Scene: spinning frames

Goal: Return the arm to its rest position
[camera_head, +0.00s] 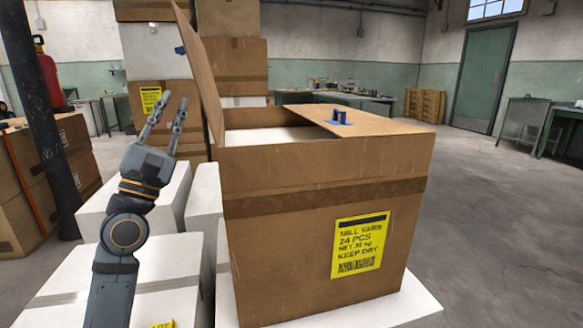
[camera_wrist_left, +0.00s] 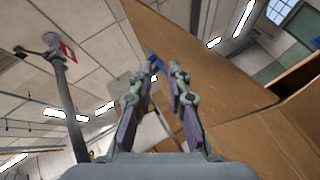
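My left gripper (camera_head: 170,112) is raised in front of the white boxes, just left of the large cardboard box (camera_head: 320,215). Its two fingers point up and stand apart with nothing between them. In the left wrist view the gripper (camera_wrist_left: 165,75) is also open and empty, with the cardboard box's flap (camera_wrist_left: 225,60) beyond and to the right. The box has one flap (camera_head: 199,75) standing up on its left and another flap (camera_head: 365,121) lying partly over its opening. A blue tab (camera_head: 339,117) sits on that lying flap. My right gripper is not in view.
White boxes (camera_head: 80,285) stand below and around my left arm. A dark pillar (camera_head: 35,100) and cardboard boxes (camera_head: 30,185) are at the left, near a red extinguisher (camera_head: 50,80). Taller stacked boxes (camera_head: 235,68) stand behind. The floor (camera_head: 500,220) at the right is clear.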

